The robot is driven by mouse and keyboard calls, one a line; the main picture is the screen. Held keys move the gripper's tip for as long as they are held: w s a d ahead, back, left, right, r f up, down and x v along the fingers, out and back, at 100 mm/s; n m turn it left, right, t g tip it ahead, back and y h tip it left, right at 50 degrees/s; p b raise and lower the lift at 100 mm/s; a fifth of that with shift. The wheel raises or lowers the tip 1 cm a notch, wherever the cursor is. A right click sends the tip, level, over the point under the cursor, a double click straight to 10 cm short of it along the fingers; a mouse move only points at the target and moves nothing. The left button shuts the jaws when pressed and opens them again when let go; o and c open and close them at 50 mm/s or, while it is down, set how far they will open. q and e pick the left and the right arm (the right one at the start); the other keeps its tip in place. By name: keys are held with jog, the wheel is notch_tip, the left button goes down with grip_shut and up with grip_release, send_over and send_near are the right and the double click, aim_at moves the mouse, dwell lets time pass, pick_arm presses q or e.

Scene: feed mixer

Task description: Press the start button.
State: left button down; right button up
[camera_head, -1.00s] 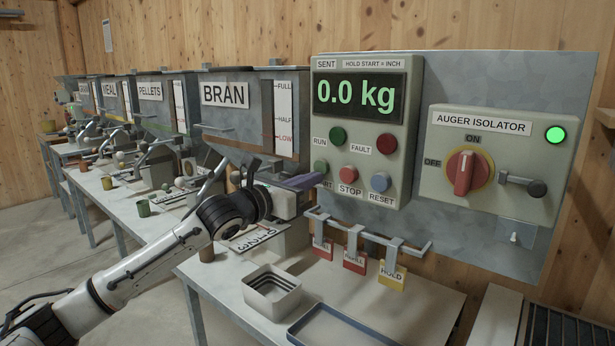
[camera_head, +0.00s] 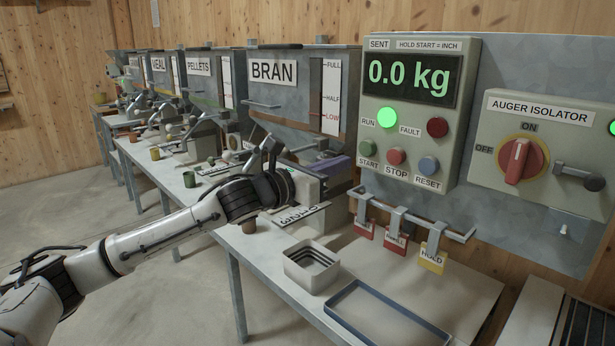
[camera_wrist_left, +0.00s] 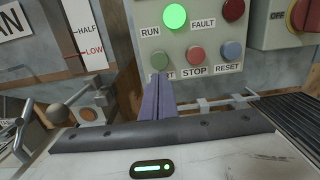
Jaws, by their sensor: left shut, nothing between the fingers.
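The display (camera_head: 409,80) reads 0.0 kg. My left gripper (camera_head: 349,163) is shut and empty, just below and left of the start button in the head view. In the left wrist view its purple fingers (camera_wrist_left: 160,82) point at the panel. I cannot tell if they touch it. My right gripper is not in view.
The red stop button (camera_head: 396,156) and blue reset button (camera_head: 429,165) are close to the right. Tags hang on a rail (camera_head: 415,216) below the panel. The auger isolator (camera_head: 545,145) is at right, its red knob near upright. A square tin (camera_head: 311,267) stands on the bench.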

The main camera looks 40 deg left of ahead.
pick_arm(q)
jog(key=s+b, duration=0.2)
jog(key=s, duration=0.5)
jog(key=shift+a+f+b, duration=0.25)
jog(key=shift+a+b, duration=0.1)
dwell(0.7)
